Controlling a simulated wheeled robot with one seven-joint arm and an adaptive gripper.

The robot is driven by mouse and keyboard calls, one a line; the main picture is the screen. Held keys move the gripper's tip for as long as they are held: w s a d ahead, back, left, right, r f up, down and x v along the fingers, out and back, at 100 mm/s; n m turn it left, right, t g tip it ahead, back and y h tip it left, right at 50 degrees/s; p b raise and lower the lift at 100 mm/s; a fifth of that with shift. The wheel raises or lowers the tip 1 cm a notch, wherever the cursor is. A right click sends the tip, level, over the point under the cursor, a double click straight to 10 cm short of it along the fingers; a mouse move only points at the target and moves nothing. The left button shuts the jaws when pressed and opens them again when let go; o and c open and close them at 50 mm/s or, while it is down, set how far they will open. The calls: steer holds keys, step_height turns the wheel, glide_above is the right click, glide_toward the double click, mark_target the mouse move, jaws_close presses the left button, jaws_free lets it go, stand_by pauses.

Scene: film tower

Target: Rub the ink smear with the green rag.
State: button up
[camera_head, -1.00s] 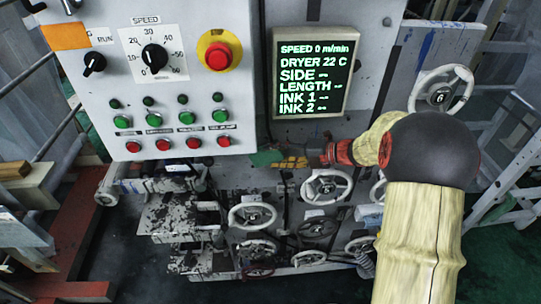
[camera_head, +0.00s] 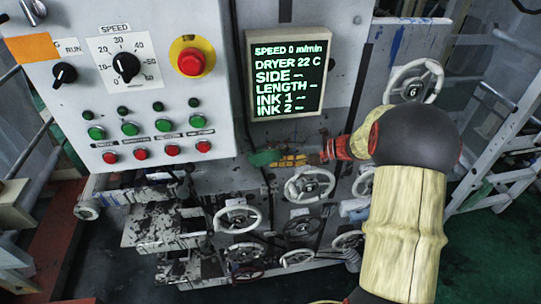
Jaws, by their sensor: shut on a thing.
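The green rag (camera_head: 262,158) is held in the orange fingers of my gripper (camera_head: 281,160), which are shut on it. The rag hangs out to the left of the fingers, below the display and in front of the grey machine face. Whether it touches the face I cannot tell. A blue streak (camera_head: 398,42) that looks like the ink smear is on the grey panel at the upper right, up and to the right of my gripper and apart from the rag. Dark stains also mark the lower machine parts.
A control box (camera_head: 120,80) with knobs and a red stop button (camera_head: 190,62) stands at the left. A lit display (camera_head: 290,75) is above my gripper. Several handwheels project below, and one marked 6 (camera_head: 413,90) is at the right. A white ladder frame (camera_head: 495,120) stands farther right.

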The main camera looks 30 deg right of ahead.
steer(key=shift+w+a+b, duration=0.2)
steer(key=shift+w+a, duration=0.45)
steer(key=shift+a, duration=1.3)
steer(key=shift+w+a+b, duration=0.2)
steer(key=shift+w+a, duration=0.4)
steer(key=shift+a, duration=1.3)
steer(key=shift+w+a+b, duration=0.2)
steer(key=shift+w+a, duration=0.45)
steer(key=shift+a, duration=1.3)
steer(key=shift+s, duration=0.1)
steer(key=shift+s+a, duration=0.3)
steer(key=shift+s, duration=0.65)
steer(key=shift+s+a, duration=0.3)
steer(key=shift+s, duration=0.6)
steer(key=shift+s+a, duration=0.3)
steer(key=shift+s, duration=0.65)
steer(key=s, duration=0.1)
steer(key=s+a, duration=0.1)
steer(key=shift+s, duration=0.4)
steer(key=shift+f, duration=0.15)
